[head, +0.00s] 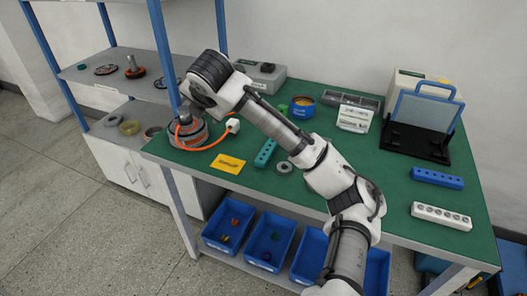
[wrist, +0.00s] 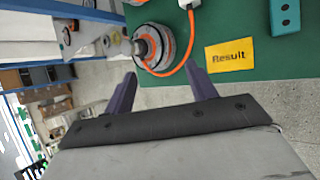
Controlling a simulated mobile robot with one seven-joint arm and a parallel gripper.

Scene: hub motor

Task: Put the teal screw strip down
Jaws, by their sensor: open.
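The teal screw strip (head: 265,152) lies flat on the green table top, partly beside my forearm in the head view. Its end also shows at the upper right of the wrist view (wrist: 285,17). My gripper (wrist: 162,85) is open, with its two dark fingers apart and nothing between them. It is over the table's left edge, near the round hub motor (wrist: 152,47), and well apart from the strip. In the head view, my arm's own links hide the fingers.
The hub motor (head: 188,138) has an orange cable. A yellow Result card (head: 227,163) lies between it and the strip. A grey ring (head: 284,167), a blue strip (head: 437,178) and a white strip (head: 441,216) are on the table. A shelf rack (head: 100,68) stands left.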

